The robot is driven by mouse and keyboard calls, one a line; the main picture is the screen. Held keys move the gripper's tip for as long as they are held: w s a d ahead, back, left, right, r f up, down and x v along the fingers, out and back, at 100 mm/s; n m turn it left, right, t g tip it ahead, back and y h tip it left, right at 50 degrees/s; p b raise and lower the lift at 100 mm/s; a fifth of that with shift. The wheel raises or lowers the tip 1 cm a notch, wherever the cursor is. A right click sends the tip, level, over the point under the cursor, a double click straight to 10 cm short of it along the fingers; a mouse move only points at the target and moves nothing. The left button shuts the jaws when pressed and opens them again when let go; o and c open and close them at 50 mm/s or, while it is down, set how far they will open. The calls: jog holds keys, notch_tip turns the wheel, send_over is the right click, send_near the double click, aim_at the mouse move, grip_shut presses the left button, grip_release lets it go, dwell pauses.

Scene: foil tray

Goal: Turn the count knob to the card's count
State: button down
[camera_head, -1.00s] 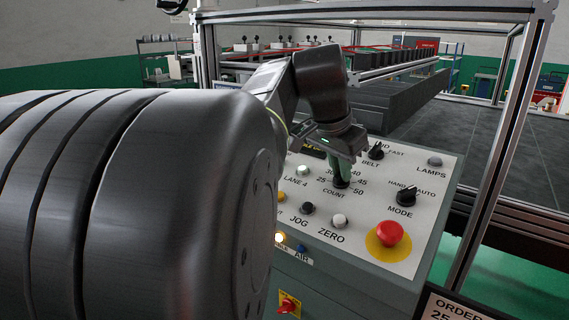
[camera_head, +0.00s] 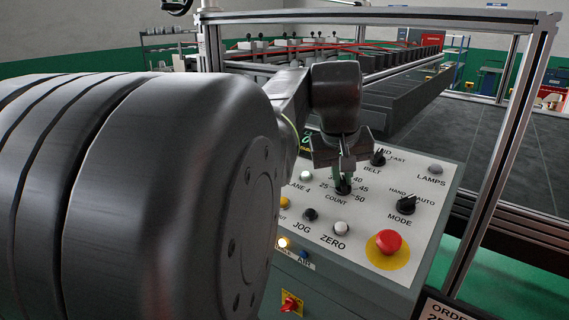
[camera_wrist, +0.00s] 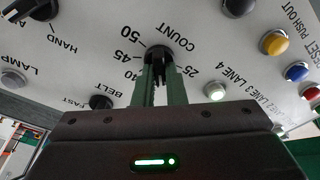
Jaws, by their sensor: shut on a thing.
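The black count knob (camera_head: 343,187) sits on the light control panel, with a dial scale around it. The scale figures 25, 40, 45 and 50 are legible; the figure near the top is hidden by my gripper. My gripper (camera_head: 347,176) points down at the knob, its green fingers shut on it. In the wrist view the knob (camera_wrist: 158,54) shows between the fingertips (camera_wrist: 160,68); its pointer direction is hard to tell. The order card (camera_head: 445,308) is cut off at the bottom right, and its count cannot be read in full.
The belt knob (camera_head: 378,157), the mode knob (camera_head: 405,203) and a red emergency button (camera_head: 388,241) on a yellow ring stand near the count knob. Jog (camera_head: 310,214) and zero (camera_head: 341,228) buttons lie in front. A metal frame post (camera_head: 487,190) rises at the right.

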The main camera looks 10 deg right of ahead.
jog(key=shift+n+p, duration=0.6)
jog(key=shift+n, duration=1.3)
jog(key=shift+y, duration=0.3)
jog(key=c, duration=1.5)
grip_release()
jog(key=shift+r, duration=0.1)
jog(key=b+v, duration=0.1)
jog(key=v, duration=1.2)
jog(key=shift+s+a+r, duration=0.2)
jog(key=shift+r, duration=0.05)
jog(key=shift+f, duration=0.1)
jog(key=p+x, duration=0.1)
jog(key=x, duration=1.2)
jog(key=shift+w+d+f, duration=0.15)
jog(key=shift+w+f, duration=0.05)
jog(key=shift+f, duration=0.05)
